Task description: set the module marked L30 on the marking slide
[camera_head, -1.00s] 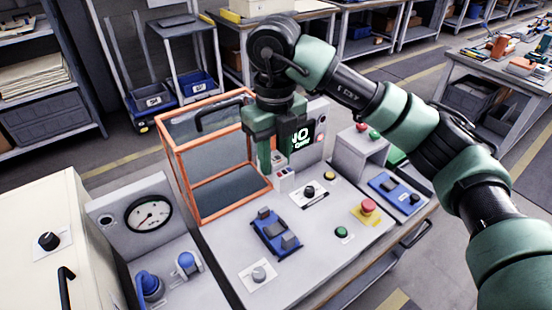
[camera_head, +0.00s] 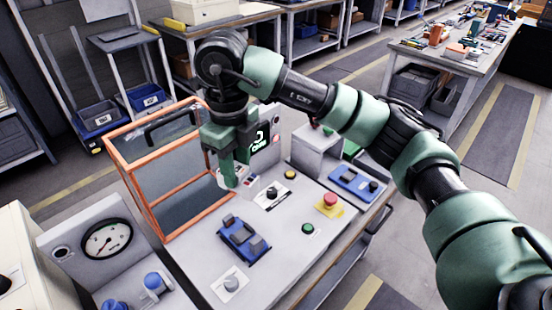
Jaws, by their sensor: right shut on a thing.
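My right gripper (camera_head: 231,182) points down over the bench panel, beside the orange-framed guard. It is shut on a small piece, mostly hidden by the green fingers, so no L30 mark can be read. Small pale blocks with coloured marks (camera_head: 252,183) stand just right of the fingertips. I cannot tell which part is the marking slide. A blue fixture with grey blocks (camera_head: 243,238) lies on the panel in front of the gripper. Another blue unit (camera_head: 352,181) is farther right. My left gripper is not in view.
The orange-framed guard (camera_head: 150,200) rises close left of the gripper. A red button on yellow (camera_head: 330,201), a green button (camera_head: 307,229) and knobs sit on the panel. A gauge (camera_head: 107,239) is at the left.

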